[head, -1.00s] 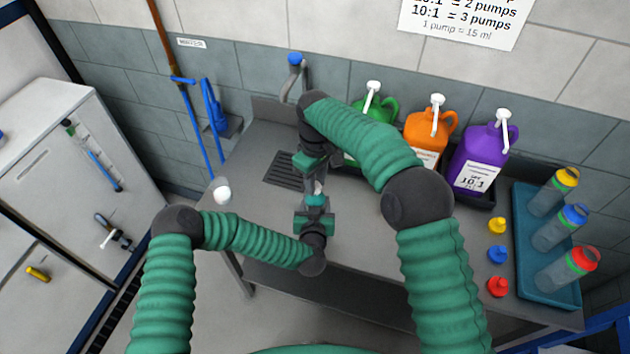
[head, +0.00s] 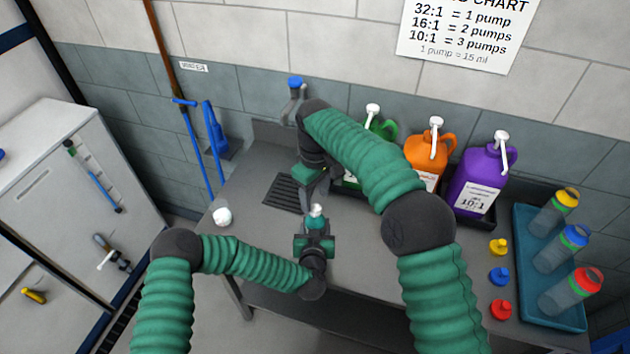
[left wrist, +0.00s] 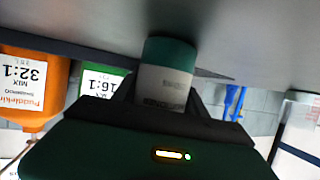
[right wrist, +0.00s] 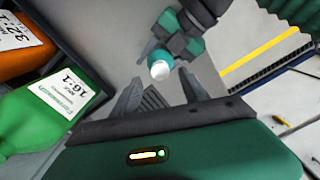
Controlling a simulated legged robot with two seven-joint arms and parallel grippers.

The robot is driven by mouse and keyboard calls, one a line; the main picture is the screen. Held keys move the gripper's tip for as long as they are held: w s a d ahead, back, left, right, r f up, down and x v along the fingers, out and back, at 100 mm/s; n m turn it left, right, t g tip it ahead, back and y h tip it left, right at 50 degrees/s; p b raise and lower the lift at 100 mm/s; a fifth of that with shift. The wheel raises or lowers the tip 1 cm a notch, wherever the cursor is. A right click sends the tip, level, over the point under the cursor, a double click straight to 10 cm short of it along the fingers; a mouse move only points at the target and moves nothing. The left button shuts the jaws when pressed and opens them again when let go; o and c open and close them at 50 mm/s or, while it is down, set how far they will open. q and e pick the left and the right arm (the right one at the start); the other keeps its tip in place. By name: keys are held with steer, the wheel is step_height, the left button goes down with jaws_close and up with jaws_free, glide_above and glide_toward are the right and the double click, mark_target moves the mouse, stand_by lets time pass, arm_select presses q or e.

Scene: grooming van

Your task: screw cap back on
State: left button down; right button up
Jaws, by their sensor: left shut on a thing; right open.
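My left gripper (head: 315,232) is shut on a small bottle (head: 316,212) and holds it upright at the front of the grey table. In the left wrist view the bottle (left wrist: 168,72) has a teal lower part and a pale upper part. In the right wrist view its top (right wrist: 160,70) is round and white; I cannot tell whether this is a seated cap or the bare neck. My right gripper (right wrist: 160,92) is open and empty, just behind and above the bottle. A white cap-like piece (head: 223,217) lies on the table at the left.
Green (head: 382,127), orange (head: 425,155) and purple (head: 478,180) pump jugs stand along the back. Yellow (head: 499,246), blue (head: 499,276) and red (head: 501,309) caps lie beside a teal tray (head: 523,270) of bottles. A drain grate (head: 285,193) lies behind the left gripper.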

arm_select(q)
steer(key=c, duration=0.5)
jaws_free()
arm_select(e)
step_height(320, 180, up, 8)
steer(key=shift+w+r, duration=0.15)
arm_select(q)
steer(key=shift+s, duration=0.1)
steer(key=b+v, duration=0.1)
steer(key=v, duration=1.5)
steer(key=shift+s, duration=0.3)
arm_select(e)
steer(key=shift+f, duration=0.7)
arm_select(q)
steer(key=shift+w, duration=0.1)
